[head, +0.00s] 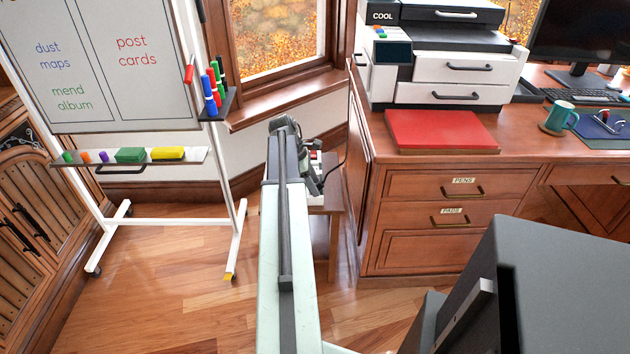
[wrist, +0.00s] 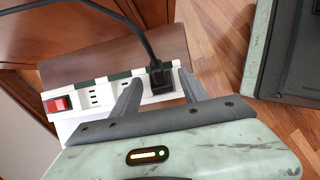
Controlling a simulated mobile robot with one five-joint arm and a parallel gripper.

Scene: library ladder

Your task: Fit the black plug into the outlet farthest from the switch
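The white power strip (wrist: 93,97) lies on a small wooden stand, with a red switch (wrist: 59,104) at its left end in the wrist view. Outlets show along it to the right of the switch. The black plug (wrist: 160,78) is at the strip's right part, with its cord rising from it. I cannot tell whether its prongs are in an outlet. My gripper (wrist: 158,84) is open, with one finger on each side of the plug and visible gaps between. In the head view my arm hides most of the strip (head: 316,168).
The small wooden stand (head: 333,197) is beside the desk (head: 440,235). The black cord (wrist: 138,33) loops across the wrist view's upper left. A whiteboard on a white frame (head: 236,240) stands to the left. Wooden floor (head: 170,290) is clear between them.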

